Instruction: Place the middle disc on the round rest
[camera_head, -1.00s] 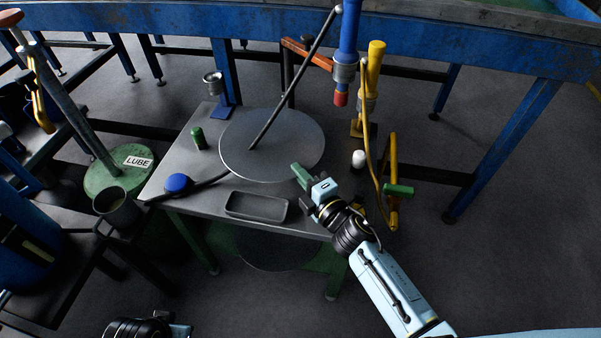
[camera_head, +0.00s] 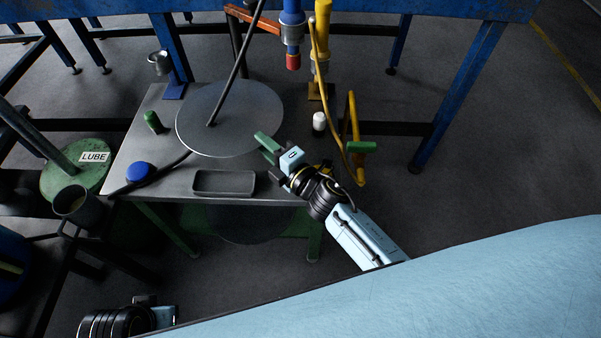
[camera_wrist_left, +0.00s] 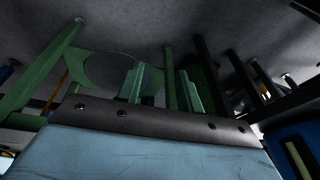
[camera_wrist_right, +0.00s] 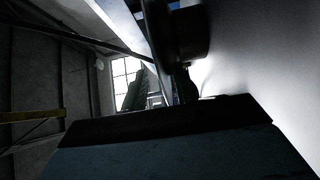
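A large thin grey disc (camera_head: 230,118) lies level over the back of the small metal table; what is under it is hidden. A second round grey plate (camera_head: 245,225) shows below the tabletop and also in the left wrist view (camera_wrist_left: 105,70). I cannot tell which is the middle disc or the round rest. My right gripper (camera_head: 267,147) is at the near right edge of the upper disc, its green fingers apart; contact is unclear. My left gripper (camera_wrist_left: 160,90) is open and empty, low in front of the table; its wrist shows at the bottom left of the head view.
A dark rod slants down onto the disc. A shallow tray (camera_head: 224,183), a blue knob (camera_head: 139,172), a green bottle (camera_head: 154,122) and a white-capped bottle (camera_head: 319,121) stand around it. A yellow post (camera_head: 322,40) with a hose is behind right. A LUBE drum (camera_head: 75,170) stands left.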

